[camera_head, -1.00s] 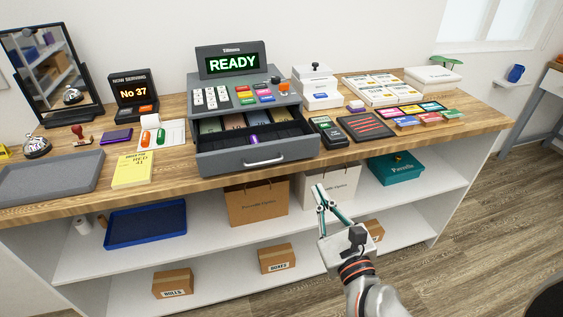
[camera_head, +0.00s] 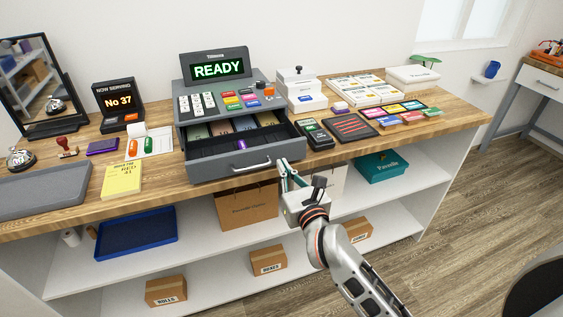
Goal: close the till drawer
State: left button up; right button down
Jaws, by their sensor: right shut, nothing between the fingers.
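The till (camera_head: 222,104) stands on the wooden counter, with a green READY sign (camera_head: 218,69) on top. Its grey drawer (camera_head: 212,169) is pulled out toward me, with banknotes at the back, dark compartments and a purple item (camera_head: 240,144) inside. A pale bar handle (camera_head: 251,166) is on the drawer front. My right gripper (camera_head: 283,166) is shut and empty. In the picture its fingertips are close to the right end of the drawer front, just right of the handle; I cannot tell if they touch. My left gripper is not in view.
A card terminal (camera_head: 315,134) and a tray with red pens (camera_head: 350,127) lie right of the drawer. A yellow notepad (camera_head: 121,179) lies to the left. Below the counter are a brown paper bag (camera_head: 246,207) and a teal box (camera_head: 381,166). Open floor is at right.

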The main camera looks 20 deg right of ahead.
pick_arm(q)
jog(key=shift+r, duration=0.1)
pick_arm(e)
jog(key=shift+w, duration=1.1)
jog(key=shift+w, duration=0.1)
